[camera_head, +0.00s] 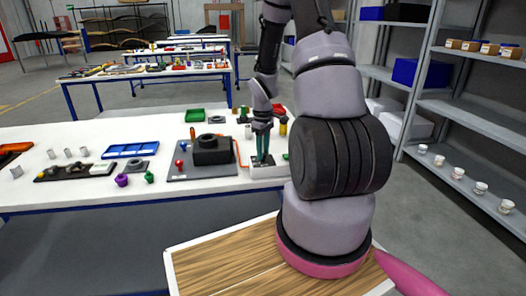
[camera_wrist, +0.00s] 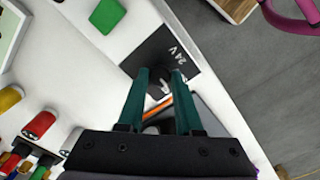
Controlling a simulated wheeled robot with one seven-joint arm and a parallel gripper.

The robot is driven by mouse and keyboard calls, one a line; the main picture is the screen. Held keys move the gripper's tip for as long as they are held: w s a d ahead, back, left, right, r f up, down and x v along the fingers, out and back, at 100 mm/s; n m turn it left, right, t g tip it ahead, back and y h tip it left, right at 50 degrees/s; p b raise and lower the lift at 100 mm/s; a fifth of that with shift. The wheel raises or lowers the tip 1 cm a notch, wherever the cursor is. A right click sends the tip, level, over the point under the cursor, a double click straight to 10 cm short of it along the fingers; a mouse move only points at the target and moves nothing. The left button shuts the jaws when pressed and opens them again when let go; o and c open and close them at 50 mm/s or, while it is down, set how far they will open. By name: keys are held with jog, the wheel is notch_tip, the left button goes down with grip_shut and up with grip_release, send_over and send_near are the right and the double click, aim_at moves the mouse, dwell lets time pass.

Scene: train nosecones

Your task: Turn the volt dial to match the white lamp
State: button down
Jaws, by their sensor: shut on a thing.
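The volt unit is a pale box (camera_head: 268,172) at the near right edge of the white table. In the wrist view its black panel (camera_wrist: 170,57) reads "24 V", with a white marking below it. My gripper (camera_head: 262,160) points down onto this unit. In the wrist view the two teal fingers (camera_wrist: 160,80) stand on either side of a small space at the panel, shut on the volt dial. The dial is mostly hidden by the fingers, so its setting cannot be read. I cannot make out a lit white lamp.
A blue tray (camera_head: 130,150), a green tray (camera_head: 195,115) and small coloured parts stand around. A wooden-topped surface (camera_head: 230,268) is in front.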

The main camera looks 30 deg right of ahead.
jog(key=shift+m, duration=3)
jog(key=c, duration=0.6)
grip_release()
jog(key=shift+r, duration=0.1)
notch_tip(320, 180, up, 11)
jog(key=shift+f, duration=0.15)
